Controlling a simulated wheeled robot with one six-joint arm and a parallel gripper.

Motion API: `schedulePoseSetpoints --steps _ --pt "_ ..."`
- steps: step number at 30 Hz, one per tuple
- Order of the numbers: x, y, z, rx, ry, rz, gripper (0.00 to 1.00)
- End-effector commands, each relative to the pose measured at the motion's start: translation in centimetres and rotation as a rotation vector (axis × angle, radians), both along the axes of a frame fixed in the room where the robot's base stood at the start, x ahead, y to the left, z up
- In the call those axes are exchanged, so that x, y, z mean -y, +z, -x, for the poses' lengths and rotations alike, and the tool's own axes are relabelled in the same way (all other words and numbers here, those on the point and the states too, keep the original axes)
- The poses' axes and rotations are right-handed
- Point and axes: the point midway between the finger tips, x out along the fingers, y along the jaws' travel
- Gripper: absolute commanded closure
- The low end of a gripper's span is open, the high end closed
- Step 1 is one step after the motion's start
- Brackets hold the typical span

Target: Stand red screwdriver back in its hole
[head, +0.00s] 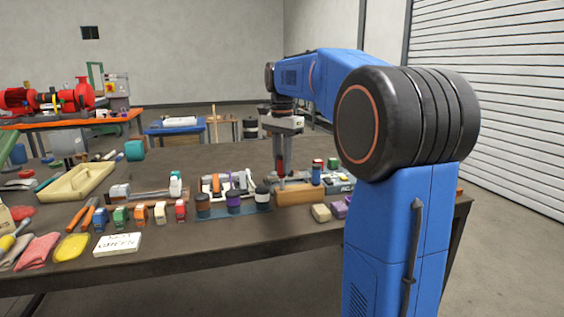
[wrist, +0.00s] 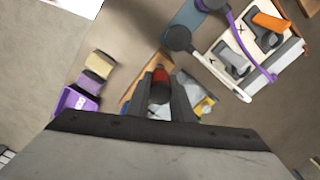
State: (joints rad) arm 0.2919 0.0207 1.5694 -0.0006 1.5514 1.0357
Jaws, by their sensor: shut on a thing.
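My gripper (head: 281,137) is shut on the red screwdriver (head: 280,158), which hangs upright with its handle up and its shaft down. In the wrist view the handle (wrist: 160,75) shows between the fingers (wrist: 160,98). The wooden block (head: 301,195) stands on the table just below. The screwdriver is over the block's left end, and its tip shows close to the block's top. I cannot tell whether the tip is in a hole. In the wrist view the block (wrist: 133,94) is mostly hidden behind the gripper.
A blue thing with a red top (head: 317,171) stands at the block's right end. Dark-lidded jars (head: 233,202) are left of the block. A tan piece (head: 321,212) and a purple piece (head: 339,207) lie to its front right. The table behind the block is mostly clear.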

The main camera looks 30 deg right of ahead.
Motion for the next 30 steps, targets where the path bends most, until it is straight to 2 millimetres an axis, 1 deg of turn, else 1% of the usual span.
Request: schedulePoseSetpoints --steps 30 --pt "0.0 -2.0 0.0 0.0 0.0 0.0 1.0"
